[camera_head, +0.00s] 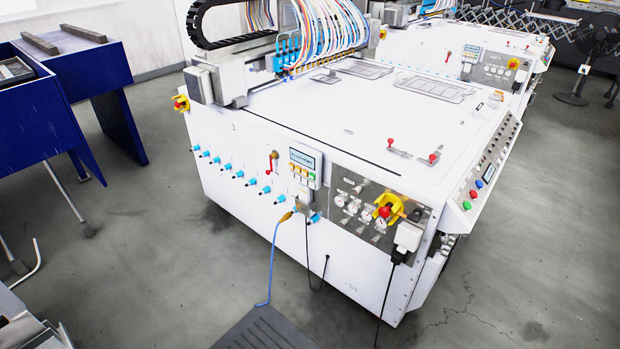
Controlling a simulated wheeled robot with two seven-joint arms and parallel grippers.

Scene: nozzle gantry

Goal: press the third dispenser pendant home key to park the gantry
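A pendant (304,165) with a small screen and a few coloured keys, including yellow and green, hangs on the front of the near white machine (240,205). A similar small pendant (470,54) shows on the second white machine (415,45) behind it. I cannot tell which is the third dispenser's pendant, and the key labels are too small to read. The gantry (225,78), with coloured hoses (325,25) and blue nozzles, stands over the back left of the near machine. Neither of my grippers is in view.
A red-and-yellow emergency stop (385,210) and gauges (352,206) sit right of the near pendant. A blue hose and black cables hang to the floor near a dark mat (265,332). Blue tables (75,75) stand at left. Floor (170,270) in front is mostly clear.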

